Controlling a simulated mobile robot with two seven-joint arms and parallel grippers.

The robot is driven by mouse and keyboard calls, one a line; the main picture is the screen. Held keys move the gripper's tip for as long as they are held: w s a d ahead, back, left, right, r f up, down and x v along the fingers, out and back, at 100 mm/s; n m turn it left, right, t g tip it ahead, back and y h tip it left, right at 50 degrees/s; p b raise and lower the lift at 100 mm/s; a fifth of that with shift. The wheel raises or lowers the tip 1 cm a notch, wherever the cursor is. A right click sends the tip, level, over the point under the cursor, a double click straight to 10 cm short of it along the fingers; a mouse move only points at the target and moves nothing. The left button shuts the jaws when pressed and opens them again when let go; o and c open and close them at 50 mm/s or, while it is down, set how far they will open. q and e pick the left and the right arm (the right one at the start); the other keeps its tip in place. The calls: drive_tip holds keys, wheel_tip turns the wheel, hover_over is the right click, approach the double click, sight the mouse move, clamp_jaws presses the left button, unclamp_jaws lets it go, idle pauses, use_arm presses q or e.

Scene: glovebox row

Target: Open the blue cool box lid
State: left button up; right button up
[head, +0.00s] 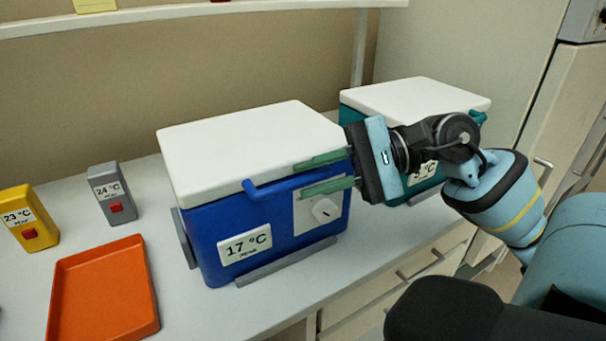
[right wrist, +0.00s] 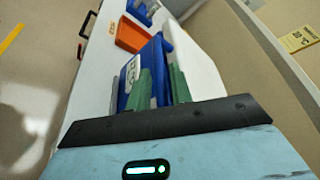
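The blue cool box (head: 205,235) stands on the counter with its white lid (head: 250,140) closed. A blue handle bar (head: 268,190) runs along the lid's front edge. A label reading 17 °C and a white dial plate (head: 324,211) are on its front. My right gripper (head: 325,173) comes from the right, its green fingers apart, one above the other, at the right part of the front. The handle bar passes toward the gap between them; contact cannot be told. The right wrist view shows the fingers (right wrist: 161,88) apart with the blue box (right wrist: 148,62) beyond. My left gripper is not in view.
A teal cool box (head: 410,100) with a white lid stands right of the blue one, partly behind my right arm. An orange tray (head: 105,290), a grey 24 °C device (head: 112,195) and a yellow 23 °C device (head: 30,220) are at left. A shelf (head: 200,12) crosses above.

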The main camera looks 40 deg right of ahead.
drive_tip(key=shift+x, duration=1.15)
drive_tip(key=shift+c, duration=0.4)
clamp_jaws()
